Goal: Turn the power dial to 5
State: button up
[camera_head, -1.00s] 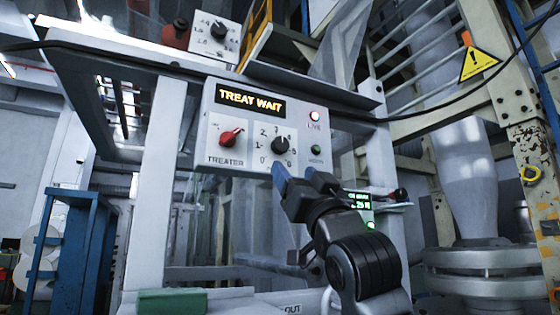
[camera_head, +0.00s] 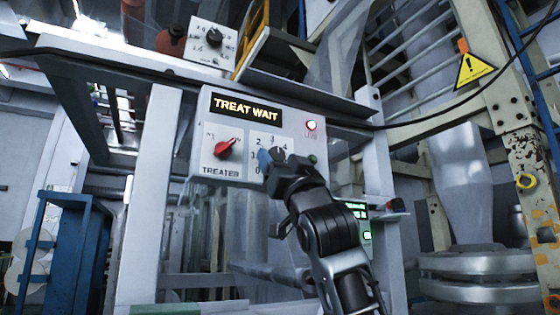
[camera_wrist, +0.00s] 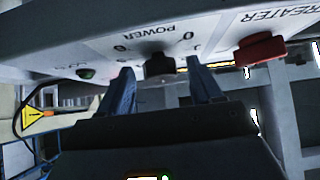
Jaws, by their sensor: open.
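The black power dial (camera_wrist: 159,65) is on the front of the white treater panel (camera_head: 205,135). In the wrist view it sits between the two blue fingers of my gripper (camera_wrist: 160,88), with a gap on each side. In the head view my gripper (camera_head: 272,160) covers the lower part of the dial (camera_head: 278,153) and its right-hand numbers. Where the dial points cannot be read. The panel's display (camera_head: 244,107) reads TREAT WAIT.
The red treater knob (camera_head: 226,148) is left of the dial. A lit lamp (camera_head: 311,125) and a green button (camera_head: 313,159) are to its right. A grey shelf edge (camera_head: 200,70) runs above the panel. A green-lit readout (camera_head: 357,210) stands lower right.

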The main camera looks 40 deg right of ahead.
jog(key=c, duration=1.1)
jog(key=shift+o, duration=0.2)
jog(key=shift+a+m+h, duration=0.1)
jog(key=shift+m+h, duration=0.6)
